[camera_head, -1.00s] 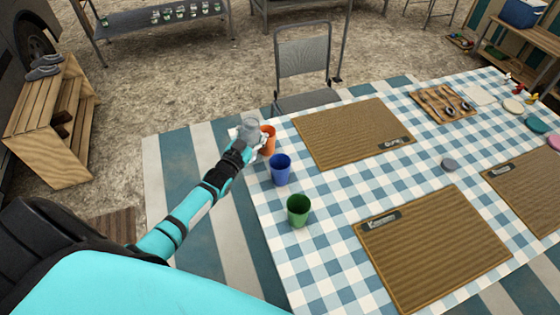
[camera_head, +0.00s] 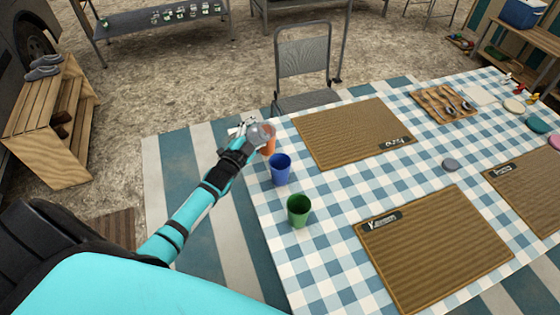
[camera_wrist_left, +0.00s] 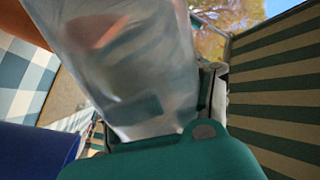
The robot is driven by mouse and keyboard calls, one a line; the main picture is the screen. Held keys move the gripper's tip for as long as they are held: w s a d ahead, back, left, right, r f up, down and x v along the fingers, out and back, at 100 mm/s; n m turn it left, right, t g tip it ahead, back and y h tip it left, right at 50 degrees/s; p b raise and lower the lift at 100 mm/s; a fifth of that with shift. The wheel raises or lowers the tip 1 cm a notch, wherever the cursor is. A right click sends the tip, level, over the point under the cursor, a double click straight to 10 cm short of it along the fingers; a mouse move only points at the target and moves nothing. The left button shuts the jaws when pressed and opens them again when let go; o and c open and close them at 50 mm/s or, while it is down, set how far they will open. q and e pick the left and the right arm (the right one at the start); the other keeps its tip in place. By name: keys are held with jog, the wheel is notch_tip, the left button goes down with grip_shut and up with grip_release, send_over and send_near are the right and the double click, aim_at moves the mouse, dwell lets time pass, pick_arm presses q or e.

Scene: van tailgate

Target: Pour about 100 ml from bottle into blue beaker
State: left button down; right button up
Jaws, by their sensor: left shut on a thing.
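My left gripper (camera_head: 243,134) is shut on a clear bottle (camera_head: 261,134) at the left edge of the table. The bottle is tilted over to the right and overlaps the orange beaker (camera_head: 269,146), whose rim is partly hidden. The blue beaker (camera_head: 280,170) stands upright on the cloth just nearer than the orange one. In the left wrist view the clear bottle (camera_wrist_left: 135,60) fills the upper middle, and a blue surface (camera_wrist_left: 35,150), likely the blue beaker, shows at lower left. I cannot tell the liquid level. My right gripper is not in view.
A green beaker (camera_head: 299,211) stands nearer on the checked tablecloth (camera_head: 330,190). Woven placemats (camera_head: 350,132) lie to the right. A grey folding chair (camera_head: 303,65) stands behind the table. A small grey disc (camera_head: 450,165) lies between the mats.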

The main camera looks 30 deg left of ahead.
pick_arm(q)
jog(key=shift+a+r+m+h+b, duration=0.15)
jog(key=shift+a+r+m+b, duration=0.2)
jog(key=shift+m, duration=0.8)
jog(key=shift+a+m+h+b, duration=0.15)
jog(key=shift+m+b, duration=0.3)
jog(key=shift+m, duration=0.7)
jog(key=shift+m, duration=0.4)
jog(key=shift+d+f+m+h+b, duration=0.1)
jog(key=shift+d+m+h+b, duration=0.35)
jog(key=shift+m, duration=0.55)
jog(key=shift+d+r+m, duration=0.15)
jog(key=shift+r+m, duration=0.35)
jog(key=shift+m, duration=0.2)
jog(key=shift+w+d+r+p, duration=0.1)
jog(key=shift+d+r+p, duration=0.1)
jog(key=shift+d+p, duration=0.15)
jog(key=shift+d+f+m, duration=0.1)
jog(key=shift+d+m, duration=0.45)
jog(key=shift+m, duration=0.15)
